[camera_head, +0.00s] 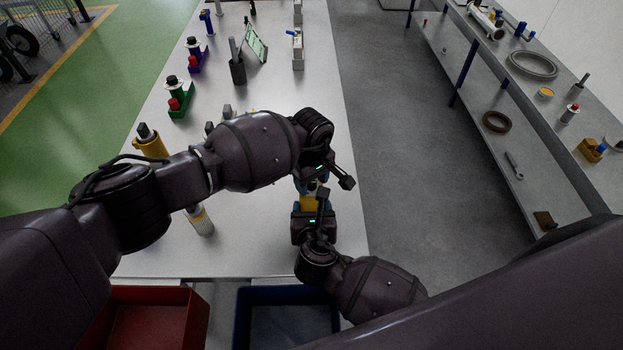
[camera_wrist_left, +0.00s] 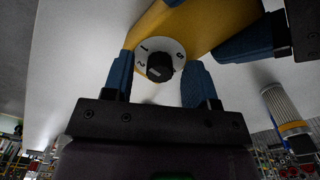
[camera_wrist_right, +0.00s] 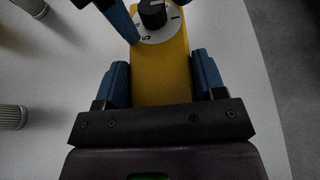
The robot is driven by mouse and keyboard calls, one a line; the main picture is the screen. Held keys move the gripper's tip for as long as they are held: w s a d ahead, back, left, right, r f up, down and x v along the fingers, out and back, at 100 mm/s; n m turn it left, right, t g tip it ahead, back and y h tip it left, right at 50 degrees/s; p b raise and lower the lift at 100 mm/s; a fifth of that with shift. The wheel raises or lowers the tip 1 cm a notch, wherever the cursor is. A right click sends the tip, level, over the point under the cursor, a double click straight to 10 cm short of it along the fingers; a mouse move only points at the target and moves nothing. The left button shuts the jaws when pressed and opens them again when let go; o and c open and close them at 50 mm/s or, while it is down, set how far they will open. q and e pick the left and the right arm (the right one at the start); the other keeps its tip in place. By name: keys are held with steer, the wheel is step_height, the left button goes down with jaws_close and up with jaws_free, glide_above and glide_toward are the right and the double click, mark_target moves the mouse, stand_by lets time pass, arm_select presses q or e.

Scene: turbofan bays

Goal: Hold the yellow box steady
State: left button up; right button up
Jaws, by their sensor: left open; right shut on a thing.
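The yellow box (camera_head: 308,203) is near the table's right edge in the head view, partly hidden by both my grippers. My right gripper (camera_wrist_right: 162,72) is shut on the box, with one blue finger on each side of it. The box's yellow top (camera_wrist_right: 163,70) fills the space between them. A black knob (camera_wrist_left: 160,67) on a white numbered dial (camera_wrist_left: 143,56) is on the box. My left gripper (camera_wrist_left: 157,76) is open, with its fingers on either side of the knob. In the left wrist view, gaps show between the fingers and the knob.
A pale cylindrical filter (camera_head: 201,222) stands on the table left of the box. A yellow-and-black part (camera_head: 150,143) is further left. A red bin (camera_head: 150,325) and a blue bin (camera_head: 288,325) are at the near edge. Bare table (camera_head: 260,245) lies left of the box.

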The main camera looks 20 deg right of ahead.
arm_select(q)
steer(key=c, duration=0.9)
steer(key=shift+c, duration=0.2)
steer(key=n, duration=0.5)
steer(key=shift+n, duration=0.4)
steer(key=n, duration=0.5)
steer(key=shift+w+n, duration=0.1)
steer(key=shift+n, duration=0.3)
steer(key=o, duration=0.9)
steer(key=shift+o, duration=0.2)
